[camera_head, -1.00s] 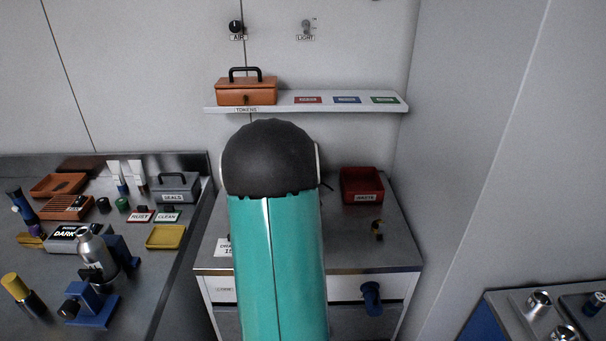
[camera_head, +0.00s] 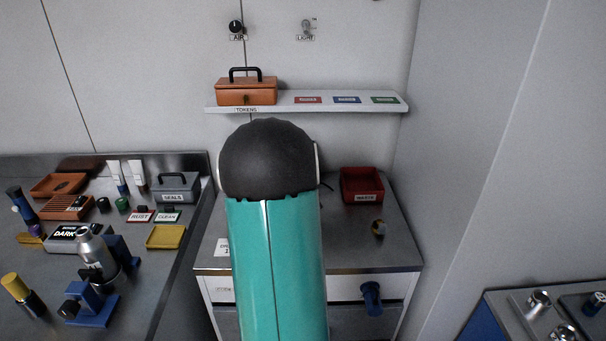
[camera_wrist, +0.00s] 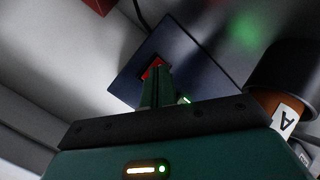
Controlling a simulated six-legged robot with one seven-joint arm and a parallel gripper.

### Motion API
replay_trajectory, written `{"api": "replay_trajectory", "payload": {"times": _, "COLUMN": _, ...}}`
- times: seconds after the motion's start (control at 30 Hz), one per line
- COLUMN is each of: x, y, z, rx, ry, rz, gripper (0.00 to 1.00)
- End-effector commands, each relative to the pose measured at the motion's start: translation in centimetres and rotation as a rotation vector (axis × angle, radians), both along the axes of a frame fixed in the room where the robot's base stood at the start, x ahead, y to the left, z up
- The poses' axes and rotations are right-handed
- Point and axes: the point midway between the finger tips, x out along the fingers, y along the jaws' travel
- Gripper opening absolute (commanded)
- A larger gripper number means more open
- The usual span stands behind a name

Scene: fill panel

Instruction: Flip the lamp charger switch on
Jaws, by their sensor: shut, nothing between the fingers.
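In the wrist view, a dark blue charger plate (camera_wrist: 190,45) lies tilted across the picture. A small red switch (camera_wrist: 153,68) sits on it. My gripper (camera_wrist: 157,72) is shut and empty, its teal fingertips at the red switch and partly covering it. I cannot tell whether they touch or which way the switch is tipped. In the head view my own arm hides the charger and the gripper.
A black-topped cylinder with an orange band and label A (camera_wrist: 285,90) stands close right of my fingers. The red waste bin (camera_head: 362,186) and a small rounded item (camera_head: 378,229) are on the counter (camera_head: 385,255). A shelf (camera_head: 330,104) hangs above.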

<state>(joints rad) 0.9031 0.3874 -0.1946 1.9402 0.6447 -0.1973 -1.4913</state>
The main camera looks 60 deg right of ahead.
Motion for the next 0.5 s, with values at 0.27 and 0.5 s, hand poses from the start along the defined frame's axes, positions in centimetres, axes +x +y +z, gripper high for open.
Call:
{"api": "replay_trajectory", "payload": {"times": 0.27, "x": -0.1, "y": 0.1, "z": 0.0, "rx": 0.0, "ry": 0.001, "rz": 0.001, "gripper": 0.0}}
{"api": "replay_trajectory", "payload": {"times": 0.5, "x": -0.6, "y": 1.2, "z": -0.3, "rx": 0.001, "ry": 0.001, "rz": 0.0, "gripper": 0.0}}
